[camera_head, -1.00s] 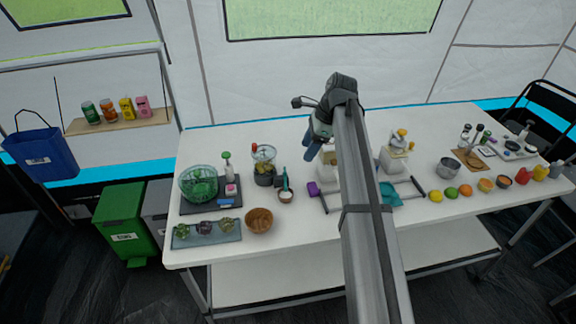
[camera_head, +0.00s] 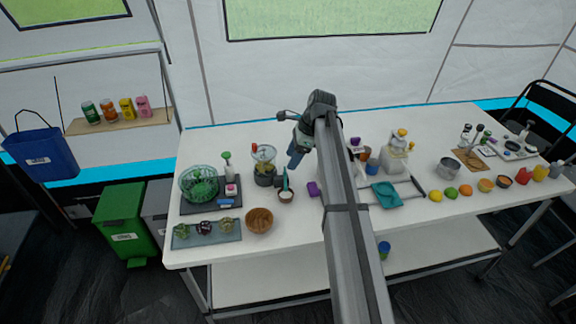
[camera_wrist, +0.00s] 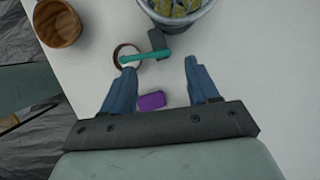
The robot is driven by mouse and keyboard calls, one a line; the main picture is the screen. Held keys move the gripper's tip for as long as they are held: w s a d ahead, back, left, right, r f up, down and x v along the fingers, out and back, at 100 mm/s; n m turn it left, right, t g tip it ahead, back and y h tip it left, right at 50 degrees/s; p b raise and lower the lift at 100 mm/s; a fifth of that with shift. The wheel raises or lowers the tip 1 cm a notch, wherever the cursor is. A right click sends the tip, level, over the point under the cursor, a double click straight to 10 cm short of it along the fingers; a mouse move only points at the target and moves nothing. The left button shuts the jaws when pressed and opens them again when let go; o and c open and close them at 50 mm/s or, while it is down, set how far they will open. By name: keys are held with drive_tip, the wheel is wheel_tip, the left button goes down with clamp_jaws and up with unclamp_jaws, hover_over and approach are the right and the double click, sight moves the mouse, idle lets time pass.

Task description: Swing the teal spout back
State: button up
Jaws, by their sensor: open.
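The teal spout (camera_wrist: 147,56) is a thin bar in the wrist view. Its left end lies over a small round brown-rimmed bowl (camera_wrist: 121,50), and its right end is by a dark grey block (camera_wrist: 157,40). In the head view the teal spout (camera_head: 285,178) stands above the small bowl (camera_head: 286,196), right of the blender. My gripper (camera_wrist: 160,66) is open and empty, with blue fingers pointing toward the spout. The left fingertip appears close to the spout's left end; I cannot tell whether they touch. In the head view my gripper (camera_head: 293,161) is above the table near the spout.
A purple block (camera_wrist: 151,100) lies below the spout in the wrist view. The blender (camera_head: 264,167) stands just left of the spout, with a wooden bowl (camera_head: 259,220) in front. A teal cloth-like item (camera_head: 387,194) lies to the right. The table's back is clear.

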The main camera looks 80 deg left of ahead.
sight(285, 179)
drive_tip(key=shift+x, duration=2.2)
clamp_jaws()
